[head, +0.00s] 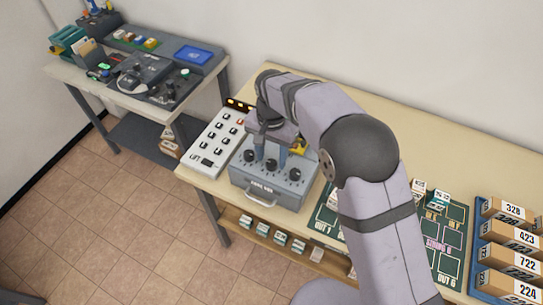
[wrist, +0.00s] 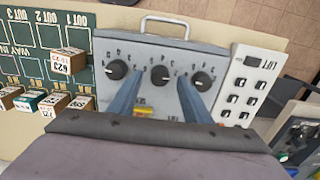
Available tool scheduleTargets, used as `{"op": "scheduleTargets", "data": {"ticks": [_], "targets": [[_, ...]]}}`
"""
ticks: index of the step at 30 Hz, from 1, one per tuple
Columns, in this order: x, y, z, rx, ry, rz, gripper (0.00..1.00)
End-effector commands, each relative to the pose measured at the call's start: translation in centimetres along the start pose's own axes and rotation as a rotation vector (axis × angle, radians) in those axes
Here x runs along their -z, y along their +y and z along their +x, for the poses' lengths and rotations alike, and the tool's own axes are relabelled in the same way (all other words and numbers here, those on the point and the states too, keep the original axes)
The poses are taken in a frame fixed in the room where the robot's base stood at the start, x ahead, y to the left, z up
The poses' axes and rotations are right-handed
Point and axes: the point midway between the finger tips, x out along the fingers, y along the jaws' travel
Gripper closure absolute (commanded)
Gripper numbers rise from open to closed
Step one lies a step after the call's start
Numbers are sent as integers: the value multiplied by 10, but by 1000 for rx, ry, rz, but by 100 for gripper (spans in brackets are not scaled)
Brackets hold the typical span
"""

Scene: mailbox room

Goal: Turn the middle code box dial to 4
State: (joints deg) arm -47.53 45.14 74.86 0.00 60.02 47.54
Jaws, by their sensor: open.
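The grey code box (head: 262,188) stands on the table with a handle on its front and three black dials on its sloped top. The middle dial (head: 271,165) also shows in the wrist view (wrist: 160,75), between the two fingers. My gripper (head: 270,156) is open above the box, its blue fingers pointing down. In the wrist view the fingertips (wrist: 159,80) are on either side of the middle dial. I cannot tell whether they touch it. The dial's pointer and the small numbers around it are too small to read for certain.
A white lift panel (head: 208,146) with black buttons stands left of the box. A green sorting mat (head: 452,240) with small labelled blocks and a blue rack (head: 478,262) of numbered boxes are to the right.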

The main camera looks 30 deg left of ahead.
Motion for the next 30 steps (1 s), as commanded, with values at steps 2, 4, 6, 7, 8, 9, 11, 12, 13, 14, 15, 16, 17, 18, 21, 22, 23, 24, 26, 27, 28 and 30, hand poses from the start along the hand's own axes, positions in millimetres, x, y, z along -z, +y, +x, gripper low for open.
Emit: {"op": "scheduleTargets", "data": {"ticks": [2,4,6,7,8,9,11,12,13,14,15,16,17,18,21,22,23,24,26,27,28,30], "targets": [[0,0,6,-1,-1,0,55],[0,0,12,-2,-1,0,55],[0,0,15,0,0,0,55],[0,0,16,0,0,0,55],[0,0,16,0,0,0,55],[0,0,17,0,0,0,55],[0,0,18,0,0,0,55],[0,0,18,1,0,0,55],[0,0,18,0,0,0,55],[0,0,18,0,0,0,55],[0,0,18,0,0,0,55],[0,0,17,0,0,0,60],[0,0,17,0,0,0,67],[0,0,17,0,0,0,77],[0,0,17,0,0,0,97],[0,0,17,0,0,0,97],[0,0,17,0,0,0,97],[0,0,17,0,0,-1,97],[0,0,17,0,0,-3,97],[0,0,17,0,0,-6,97],[0,0,17,0,0,-9,97],[0,0,17,0,0,-22,97]]}}
